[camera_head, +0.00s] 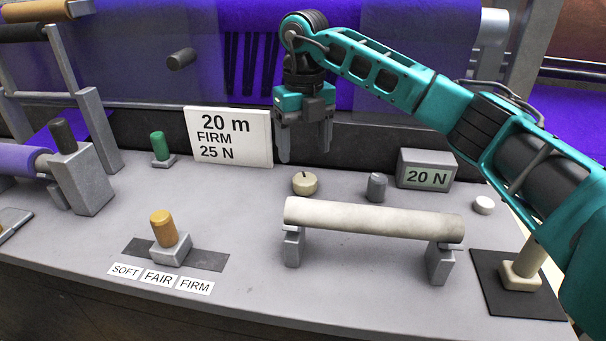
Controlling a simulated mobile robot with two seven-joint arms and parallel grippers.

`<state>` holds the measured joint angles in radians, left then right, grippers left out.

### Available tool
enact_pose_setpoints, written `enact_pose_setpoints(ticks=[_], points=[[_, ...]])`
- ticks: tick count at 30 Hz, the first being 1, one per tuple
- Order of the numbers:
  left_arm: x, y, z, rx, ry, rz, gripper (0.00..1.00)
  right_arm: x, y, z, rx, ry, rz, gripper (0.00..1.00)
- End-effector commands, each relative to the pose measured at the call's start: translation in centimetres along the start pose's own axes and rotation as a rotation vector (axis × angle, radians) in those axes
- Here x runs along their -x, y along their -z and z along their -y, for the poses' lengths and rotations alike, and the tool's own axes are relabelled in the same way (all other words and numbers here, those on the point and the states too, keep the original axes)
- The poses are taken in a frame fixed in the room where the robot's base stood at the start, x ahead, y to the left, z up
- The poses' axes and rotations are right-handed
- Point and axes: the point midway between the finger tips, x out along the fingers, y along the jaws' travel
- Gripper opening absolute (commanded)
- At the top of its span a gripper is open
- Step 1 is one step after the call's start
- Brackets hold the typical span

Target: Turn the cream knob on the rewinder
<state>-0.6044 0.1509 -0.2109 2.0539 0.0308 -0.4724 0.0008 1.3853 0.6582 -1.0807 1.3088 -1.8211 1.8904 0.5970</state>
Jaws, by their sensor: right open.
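The cream knob (305,183) is a small round knob with a dark mark on top, on the grey rewinder bench (330,285) behind the roller. My right gripper (304,153) points down with its two fingers apart and empty. In the picture it is just above the knob; I see no contact, and the exact gap is hard to judge. A small grey display (427,169) right of the knob reads "20 N". A white card (229,137) reads "20 m FIRM 25 N". My left gripper is not in view.
A pale roller (374,219) on two grey supports lies in front of the knob. A grey cylinder (377,187) stands right of the knob and a white button (484,205) farther right. An ochre-handled lever (163,229) stands behind SOFT, FAIR and FIRM labels.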

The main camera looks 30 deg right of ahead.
Motion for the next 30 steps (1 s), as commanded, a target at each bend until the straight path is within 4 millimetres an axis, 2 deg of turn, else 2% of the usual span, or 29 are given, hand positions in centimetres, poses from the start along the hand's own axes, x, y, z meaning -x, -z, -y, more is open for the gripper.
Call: enact_pose_setpoints(ticks=[1,6,12,23,30], points=[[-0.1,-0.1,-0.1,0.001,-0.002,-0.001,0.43,-1.4,0.1,0.0,0.000,0.000,-0.003,0.75],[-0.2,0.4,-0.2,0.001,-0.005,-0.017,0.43,-4.5,0.0,0.0,0.000,0.001,-0.002,0.75],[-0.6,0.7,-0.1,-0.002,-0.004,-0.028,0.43,-6.5,0.0,0.0,0.001,-0.001,0.000,0.75],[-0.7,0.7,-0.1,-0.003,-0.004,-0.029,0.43,-6.9,0.0,0.0,0.000,0.000,0.001,0.75],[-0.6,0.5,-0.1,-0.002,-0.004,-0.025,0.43,-6.9,0.0,0.0,0.000,-0.001,0.001,0.53]])
